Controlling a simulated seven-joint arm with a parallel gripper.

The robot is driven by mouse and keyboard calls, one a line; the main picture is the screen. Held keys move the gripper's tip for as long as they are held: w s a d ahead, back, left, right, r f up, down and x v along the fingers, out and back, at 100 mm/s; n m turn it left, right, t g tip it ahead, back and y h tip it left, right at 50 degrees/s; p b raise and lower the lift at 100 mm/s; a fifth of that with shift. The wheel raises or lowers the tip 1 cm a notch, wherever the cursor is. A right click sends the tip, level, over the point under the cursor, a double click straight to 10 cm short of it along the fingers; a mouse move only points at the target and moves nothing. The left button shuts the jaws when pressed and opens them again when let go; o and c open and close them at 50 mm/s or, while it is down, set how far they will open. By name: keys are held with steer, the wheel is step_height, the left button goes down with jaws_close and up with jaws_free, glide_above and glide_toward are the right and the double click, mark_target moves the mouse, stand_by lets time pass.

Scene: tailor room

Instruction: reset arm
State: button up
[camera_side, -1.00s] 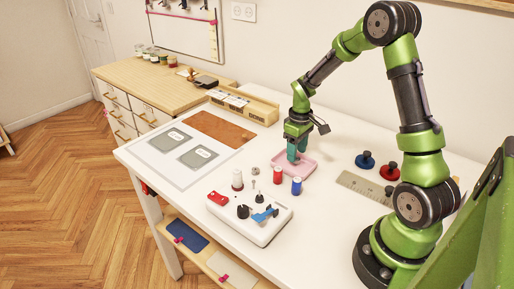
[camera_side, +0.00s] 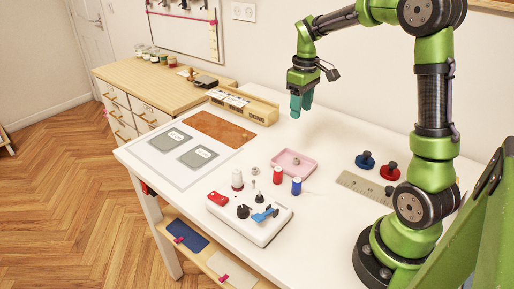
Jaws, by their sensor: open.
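My gripper (camera_side: 300,106) hangs in the air above the white table, fingers pointing down, with its teal fingertips near the back edge of the table in the picture. It is open and no object shows between its fingers. Below it and nearer the camera, the pink tray (camera_side: 293,155) lies on the table. A small object (camera_side: 296,161) sits in the tray, too small to identify.
A red spool (camera_side: 277,175), a blue spool (camera_side: 296,186) and a white spool (camera_side: 237,179) stand behind a white box (camera_side: 250,224) with small parts. Blue (camera_side: 365,160) and red (camera_side: 389,171) knobbed discs and a metal ruler (camera_side: 360,186) lie right. A wooden tray (camera_side: 246,107) stands at the back.

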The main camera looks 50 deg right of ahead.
steer(key=shift+r, duration=0.85)
steer(key=s+a+r+m+t+y, duration=0.1)
steer(key=s+a+r+m+t, duration=0.1)
steer(key=s+a, duration=0.4)
steer(key=s+a+r+m+t+y, duration=0.1)
steer(key=s+a+t, duration=0.4)
steer(key=a, duration=0.9)
steer(key=shift+s+r+m, duration=0.5)
steer(key=shift+s+r, duration=0.35)
steer(key=shift+s, duration=0.05)
